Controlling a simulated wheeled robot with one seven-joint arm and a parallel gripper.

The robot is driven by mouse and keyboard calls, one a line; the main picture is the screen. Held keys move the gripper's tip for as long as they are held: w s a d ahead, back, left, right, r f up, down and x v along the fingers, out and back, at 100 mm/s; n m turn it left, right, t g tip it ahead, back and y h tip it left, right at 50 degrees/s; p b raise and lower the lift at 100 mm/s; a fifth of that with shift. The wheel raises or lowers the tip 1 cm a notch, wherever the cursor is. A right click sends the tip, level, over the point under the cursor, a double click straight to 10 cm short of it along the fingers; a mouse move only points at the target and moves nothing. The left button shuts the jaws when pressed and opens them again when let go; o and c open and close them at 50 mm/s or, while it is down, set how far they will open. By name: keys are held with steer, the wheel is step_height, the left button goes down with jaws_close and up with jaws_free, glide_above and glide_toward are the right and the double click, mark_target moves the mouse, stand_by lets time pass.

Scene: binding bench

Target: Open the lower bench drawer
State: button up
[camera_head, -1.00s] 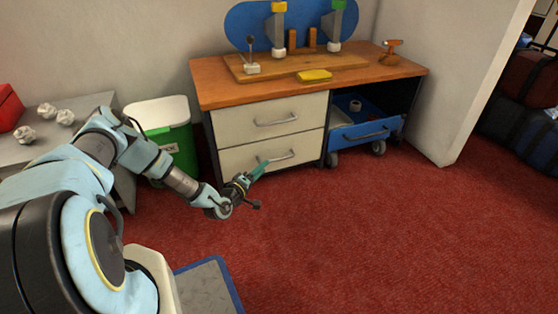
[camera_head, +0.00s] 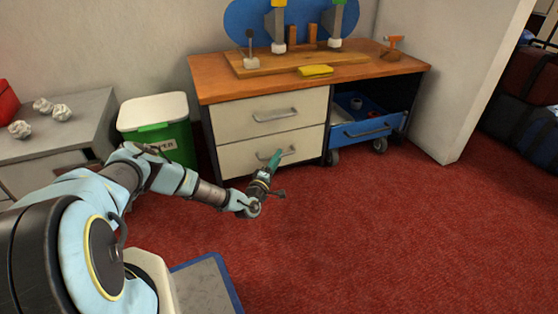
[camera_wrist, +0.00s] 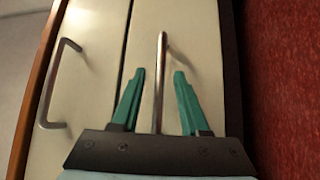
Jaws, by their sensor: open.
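The lower bench drawer (camera_head: 240,159) has a cream front and looks closed in the head view. Its metal bar handle (camera_head: 288,152) also shows in the wrist view (camera_wrist: 160,75). My gripper (camera_head: 278,157) is in front of this handle in the head view and covers part of it. In the wrist view my gripper (camera_wrist: 158,75) is open, with a green finger on each side of the handle bar. I cannot tell whether either finger touches the bar.
The upper drawer (camera_head: 240,117) above looks closed, with its own handle (camera_wrist: 50,85) at the left of the wrist view. A blue wheeled cart (camera_head: 350,141) stands under the bench at right. A green bin (camera_head: 170,148) stands left. Red carpet in front is clear.

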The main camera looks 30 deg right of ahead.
steer(key=shift+x, duration=0.95)
steer(key=shift+c, duration=0.2)
jaws_close()
steer(key=shift+f, duration=0.1)
stand_by(0.5)
